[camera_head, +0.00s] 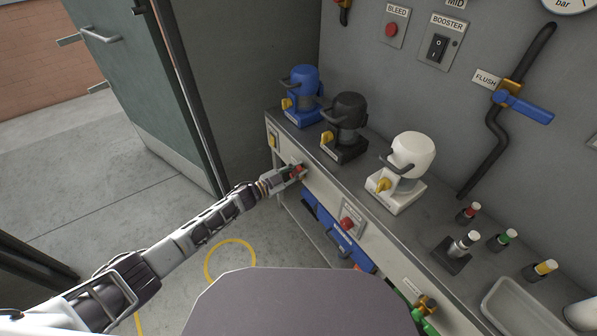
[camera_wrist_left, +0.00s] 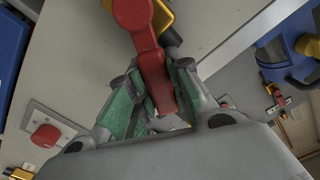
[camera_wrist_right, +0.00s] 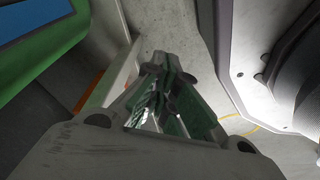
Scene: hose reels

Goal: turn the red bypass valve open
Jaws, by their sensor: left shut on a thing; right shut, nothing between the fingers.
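The red valve handle (camera_wrist_left: 147,45) runs down from its hub on a yellow brass body (camera_wrist_left: 161,16) in the left wrist view. My left gripper (camera_wrist_left: 155,95) is shut on the free end of this handle, its green-padded fingers on either side. In the head view the left gripper (camera_head: 292,172) is at the bench's front panel, near its left end, with a little red showing at the fingers. The fingers hide part of the handle there. My right gripper (camera_wrist_right: 166,75) is shut and empty in the right wrist view. It does not show in the head view.
Blue (camera_head: 302,88), black (camera_head: 347,122) and white (camera_head: 408,160) devices stand on the bench top. A red button (camera_head: 347,223) is on the front panel. A blue reel-like unit (camera_head: 335,240) sits under the bench. A green door (camera_head: 140,80) stands at left; the floor is open.

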